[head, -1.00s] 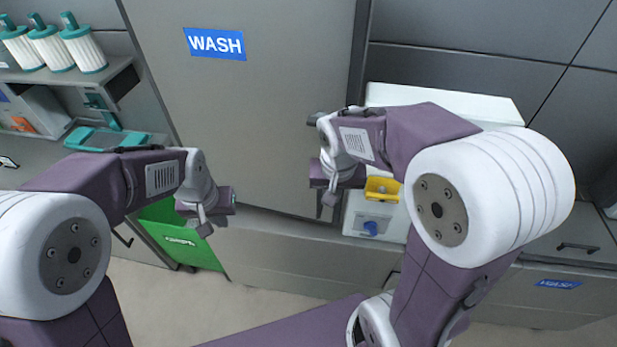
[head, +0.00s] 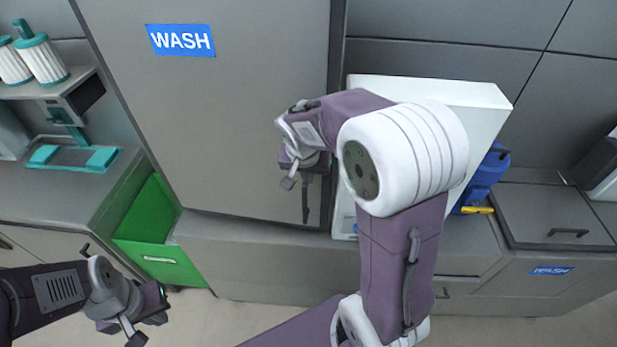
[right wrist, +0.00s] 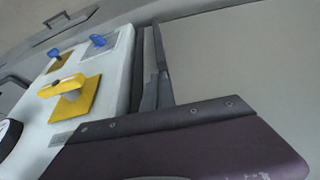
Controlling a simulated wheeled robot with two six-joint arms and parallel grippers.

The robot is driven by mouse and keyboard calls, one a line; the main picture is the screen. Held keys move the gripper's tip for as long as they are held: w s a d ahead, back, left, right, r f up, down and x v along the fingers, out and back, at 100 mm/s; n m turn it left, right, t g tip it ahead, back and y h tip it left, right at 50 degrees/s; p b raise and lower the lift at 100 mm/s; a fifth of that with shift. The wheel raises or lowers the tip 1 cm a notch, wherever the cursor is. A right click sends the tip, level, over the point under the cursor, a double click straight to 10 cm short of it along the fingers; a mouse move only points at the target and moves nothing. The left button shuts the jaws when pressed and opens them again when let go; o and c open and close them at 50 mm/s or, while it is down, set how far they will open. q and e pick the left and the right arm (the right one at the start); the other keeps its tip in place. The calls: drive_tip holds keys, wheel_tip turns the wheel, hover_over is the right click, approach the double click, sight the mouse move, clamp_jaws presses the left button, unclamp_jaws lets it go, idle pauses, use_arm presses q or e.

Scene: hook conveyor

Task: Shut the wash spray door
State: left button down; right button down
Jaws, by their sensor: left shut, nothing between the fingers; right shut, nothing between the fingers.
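The wash door (head: 240,110) is a large grey panel with a blue WASH label (head: 180,40), at upper centre-left of the head view. It fills the upper right of the right wrist view (right wrist: 240,60). A dark upright handle (head: 306,200) is near its lower right corner. A dark strip runs along its right edge; I cannot tell how wide any gap is. My right gripper (head: 289,182) is shut and empty, in front of the door just left of the handle. Contact is unclear. My left gripper (head: 136,332) is shut and empty at the lower left, away from the door.
A white box (head: 430,90) stands right of the door, partly behind my right arm. The right wrist view shows its yellow lever (right wrist: 62,86) and blue knobs. A green bin (head: 150,235) is at lower left. A blue device (head: 485,180) stands on the right counter.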

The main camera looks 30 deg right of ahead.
drive_tip(key=shift+x, duration=0.9)
